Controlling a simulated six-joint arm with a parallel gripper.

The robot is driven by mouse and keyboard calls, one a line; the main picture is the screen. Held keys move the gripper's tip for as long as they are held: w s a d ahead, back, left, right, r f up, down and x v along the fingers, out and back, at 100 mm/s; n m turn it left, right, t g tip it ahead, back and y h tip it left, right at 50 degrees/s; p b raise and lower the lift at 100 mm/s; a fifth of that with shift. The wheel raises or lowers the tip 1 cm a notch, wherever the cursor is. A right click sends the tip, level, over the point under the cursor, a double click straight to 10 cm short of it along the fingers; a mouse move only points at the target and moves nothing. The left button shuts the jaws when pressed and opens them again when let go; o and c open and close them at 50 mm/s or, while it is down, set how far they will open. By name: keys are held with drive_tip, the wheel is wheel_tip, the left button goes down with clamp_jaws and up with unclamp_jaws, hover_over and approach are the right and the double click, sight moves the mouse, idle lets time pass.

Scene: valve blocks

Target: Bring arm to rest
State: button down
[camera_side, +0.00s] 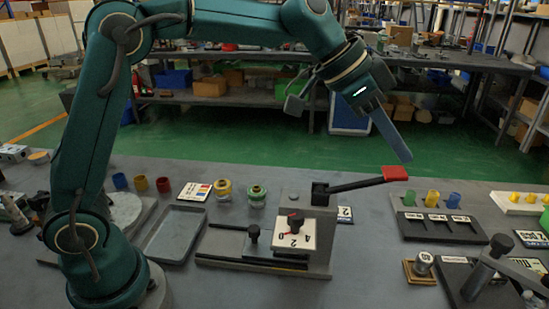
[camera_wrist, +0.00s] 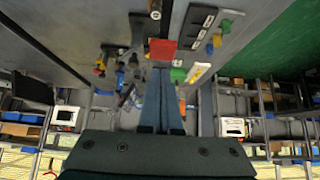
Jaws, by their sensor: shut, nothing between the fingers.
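My gripper (camera_side: 405,157) hangs above the table in the side view, its long fingers pointing down and to the right. In the wrist view its fingers (camera_wrist: 160,72) lie together, shut, with nothing between them. The red lever grip (camera_side: 395,173) is on a dark lever that sticks out to the right of a grey valve block (camera_side: 293,200). The fingertips appear just above this red grip in the side view. The red grip also shows just beyond the fingertips in the wrist view (camera_wrist: 162,47). Whether they touch cannot be told.
A white dial plate (camera_side: 295,234) with a knob is on the block's front. A grey tray (camera_side: 173,233) lies to its left, and yellow and green spools (camera_side: 256,194) stand behind. A dark rack with coloured cylinders (camera_side: 432,198) stands right. Air above the table is mostly clear.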

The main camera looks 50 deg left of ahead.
drive_tip(key=s+a+r+n+t+y, duration=0.1)
drive_tip(key=s+a+r, duration=0.15)
drive_tip(key=s, duration=0.25)
drive_tip(key=s+a+r+n+t+y, duration=0.1)
drive_tip(key=s+a+r, duration=0.1)
drive_tip(key=s+a, duration=0.25)
drive_tip(key=s+a+f+n+g+y, duration=0.2)
drive_tip(key=s+a+f+n, duration=0.4)
drive_tip(key=s+f, duration=0.5)
drive_tip(key=s+n+y, duration=0.1)
drive_tip(key=s, duration=0.1)
drive_tip(key=shift+s+f+y, duration=0.3)
drive_tip(key=shift+s, duration=0.1)
